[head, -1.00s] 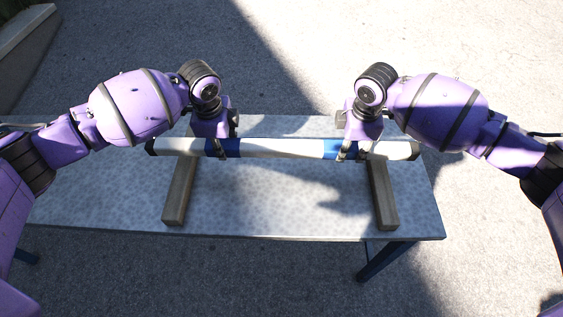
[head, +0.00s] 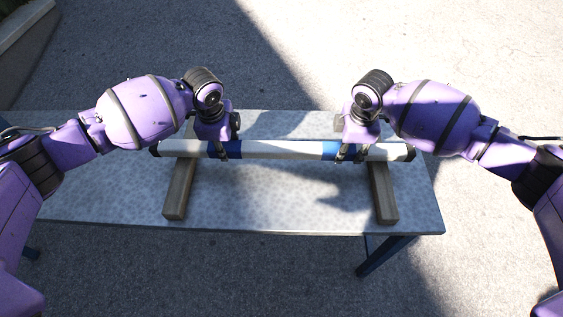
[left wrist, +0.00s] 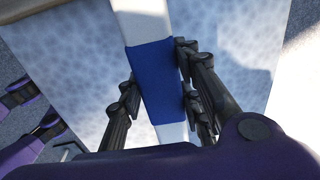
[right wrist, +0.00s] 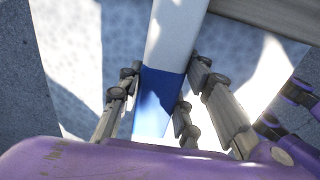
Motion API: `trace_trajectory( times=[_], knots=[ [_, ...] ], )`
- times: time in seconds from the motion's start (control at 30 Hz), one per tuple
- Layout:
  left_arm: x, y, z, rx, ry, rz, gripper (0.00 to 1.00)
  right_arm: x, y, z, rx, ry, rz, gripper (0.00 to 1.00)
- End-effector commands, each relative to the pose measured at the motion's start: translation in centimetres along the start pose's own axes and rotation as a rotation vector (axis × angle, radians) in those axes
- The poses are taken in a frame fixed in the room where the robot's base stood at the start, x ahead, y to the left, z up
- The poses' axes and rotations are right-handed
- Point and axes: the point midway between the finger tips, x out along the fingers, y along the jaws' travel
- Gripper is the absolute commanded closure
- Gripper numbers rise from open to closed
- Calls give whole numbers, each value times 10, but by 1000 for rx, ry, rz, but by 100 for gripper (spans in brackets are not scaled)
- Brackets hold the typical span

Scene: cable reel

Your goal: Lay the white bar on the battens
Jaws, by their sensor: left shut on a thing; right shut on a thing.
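The white bar (head: 280,149) has blue bands and dark end caps. It lies crosswise over the left batten (head: 179,192) and the right batten (head: 383,196) in the head view. Whether it touches them or hovers just above is hard to tell. My left gripper (head: 222,150) is shut on the bar at the left blue band, which also shows between its fingers in the left wrist view (left wrist: 154,75). My right gripper (head: 348,153) is shut on the bar at the right blue band, seen in the right wrist view (right wrist: 157,95).
The battens lie on a pale speckled table (head: 280,205) with dark legs. The table top between and in front of the battens is clear. Concrete ground surrounds it, and a low wall edge (head: 25,30) is at the far left.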

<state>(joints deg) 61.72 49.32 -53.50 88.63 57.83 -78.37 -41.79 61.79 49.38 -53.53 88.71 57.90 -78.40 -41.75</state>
Motion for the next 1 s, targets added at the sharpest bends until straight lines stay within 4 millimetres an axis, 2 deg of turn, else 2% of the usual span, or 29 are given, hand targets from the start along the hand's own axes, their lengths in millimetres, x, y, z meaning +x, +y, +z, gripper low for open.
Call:
trace_trajectory(
  times=[0.27,0.3,0.4,0.87,1.0],
  knots=[
    [13,1,-1,0,3,-1,100,12,-1,-1,0,2,2,100],
    [13,2,-1,0,2,0,62,12,-1,-1,0,2,1,63],
    [13,2,-1,0,2,0,49,12,-1,-1,0,1,1,49],
    [13,2,0,0,0,0,49,13,-2,0,0,0,0,49],
    [7,1,0,1,1,-1,49,13,-2,0,0,0,0,49]
  ],
)
